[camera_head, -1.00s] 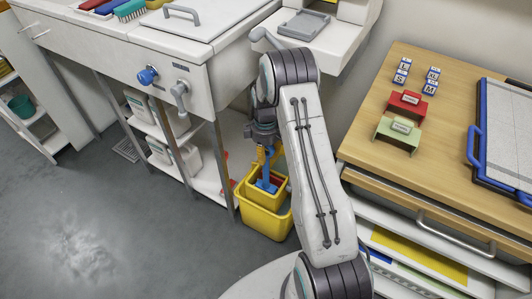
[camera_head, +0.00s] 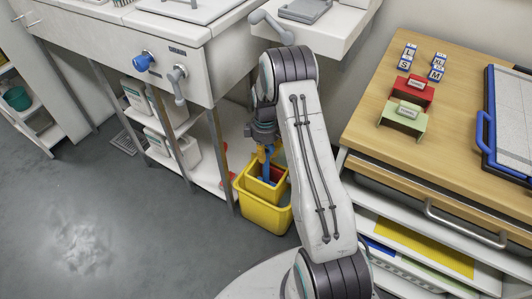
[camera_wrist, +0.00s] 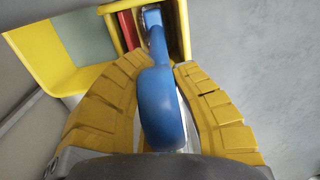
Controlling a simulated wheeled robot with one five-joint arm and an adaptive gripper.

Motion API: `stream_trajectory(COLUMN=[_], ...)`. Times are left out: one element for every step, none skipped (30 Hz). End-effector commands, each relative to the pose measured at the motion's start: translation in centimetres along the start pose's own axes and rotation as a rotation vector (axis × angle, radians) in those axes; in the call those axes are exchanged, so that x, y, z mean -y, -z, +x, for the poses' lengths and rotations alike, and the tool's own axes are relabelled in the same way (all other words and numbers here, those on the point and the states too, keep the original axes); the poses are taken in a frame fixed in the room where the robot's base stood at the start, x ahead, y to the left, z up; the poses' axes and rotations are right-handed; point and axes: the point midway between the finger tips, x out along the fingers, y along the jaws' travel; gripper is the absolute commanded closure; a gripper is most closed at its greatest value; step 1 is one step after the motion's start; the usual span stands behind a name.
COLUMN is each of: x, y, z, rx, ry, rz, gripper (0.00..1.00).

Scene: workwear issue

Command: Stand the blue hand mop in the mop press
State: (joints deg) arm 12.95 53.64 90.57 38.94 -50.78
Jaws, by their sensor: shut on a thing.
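The blue hand mop (camera_wrist: 160,100) is held upright or nearly so. My gripper (camera_wrist: 163,95) is shut on its handle, with a yellow finger pad on each side. In the head view the mop (camera_head: 267,166) hangs below my gripper (camera_head: 263,143). The yellow mop press (camera_head: 262,188) sits at the top of a yellow bucket (camera_head: 266,215). The mop's lower end is over or within the press opening; its front wall partly hides it. In the wrist view the mop's far end overlaps a yellow-walled opening (camera_wrist: 184,25) with red beside it. I cannot tell whether the mop touches the bottom.
A white sink unit (camera_head: 205,60) with a blue knob (camera_head: 143,62) and metal legs stands left of the bucket. Its lower shelf holds white containers. A wooden-topped cabinet (camera_head: 390,140) stands at right, carrying red and green card holders. Grey floor is clear at lower left.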

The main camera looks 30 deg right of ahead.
Motion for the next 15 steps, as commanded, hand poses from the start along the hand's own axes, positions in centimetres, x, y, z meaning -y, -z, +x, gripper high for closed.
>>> stream_trajectory(x=[-0.03,-0.03,-0.03,-0.03,-0.03,-0.02,-0.02,-0.02,-0.02,-0.01,-0.01,-0.01,-0.01,-0.01,0.0], y=[0.02,0.02,0.02,0.02,0.02,0.02,0.02,0.02,0.01,0.01,0.01,0.01,0.01,0.01,0.0], z=[-0.07,-0.07,-0.07,-0.07,-0.07,-0.07,-0.06,-0.06,-0.05,-0.05,-0.04,-0.04,-0.03,-0.03,-0.03], rx=[-0.001,-0.001,-0.001,-0.001,-0.001,-0.001,-0.001,-0.001,0.0,0.0,0.0,0.0,0.0,0.0,0.0], ry=[-0.001,-0.001,-0.001,-0.001,-0.001,-0.001,-0.001,-0.001,-0.001,-0.001,0.0,0.0,0.0,0.0,0.0], rz=[0.0,0.0,0.0,0.0,0.0,0.0,0.0,0.0,0.0,0.0,0.0,0.0,0.0,0.0,0.0], gripper=[1.0,1.0,0.73,0.7,0.68,0.64,0.61,0.59,0.55,0.53,0.52,0.52,0.52,0.52,0.52])
